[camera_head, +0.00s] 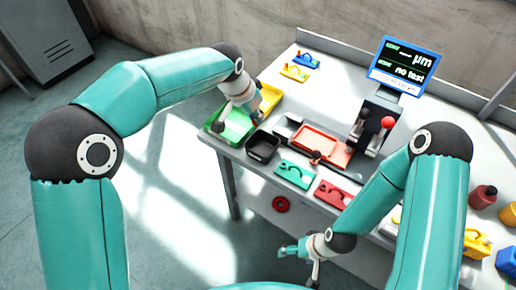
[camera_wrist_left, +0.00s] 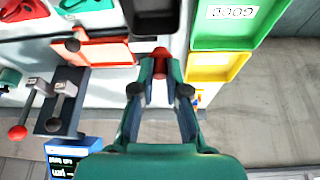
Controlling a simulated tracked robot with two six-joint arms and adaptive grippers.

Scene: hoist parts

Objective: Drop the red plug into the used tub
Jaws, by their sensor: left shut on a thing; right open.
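My left gripper (camera_head: 237,121) hangs over the green tub (camera_head: 214,133) at the table's left end. In the left wrist view my left gripper (camera_wrist_left: 160,78) is shut on the red plug (camera_wrist_left: 160,54), which shows between its fingertips. The plug cannot be made out in the head view. A black tub (camera_head: 263,146), a green tub and a yellow tub (camera_head: 271,94) stand together; I cannot tell which is the used tub. The green tub bears a white label (camera_wrist_left: 231,12) in the wrist view. My right gripper (camera_head: 302,254) is open and empty, low before the table's front edge.
A red-orange tray (camera_head: 320,143) lies right of the black tub. A stand with levers (camera_head: 372,132) and a blue-framed screen (camera_head: 405,62) stand behind. Green (camera_head: 294,174) and red (camera_head: 332,194) holders lie along the front edge. Small yellow and blue parts lie at the back.

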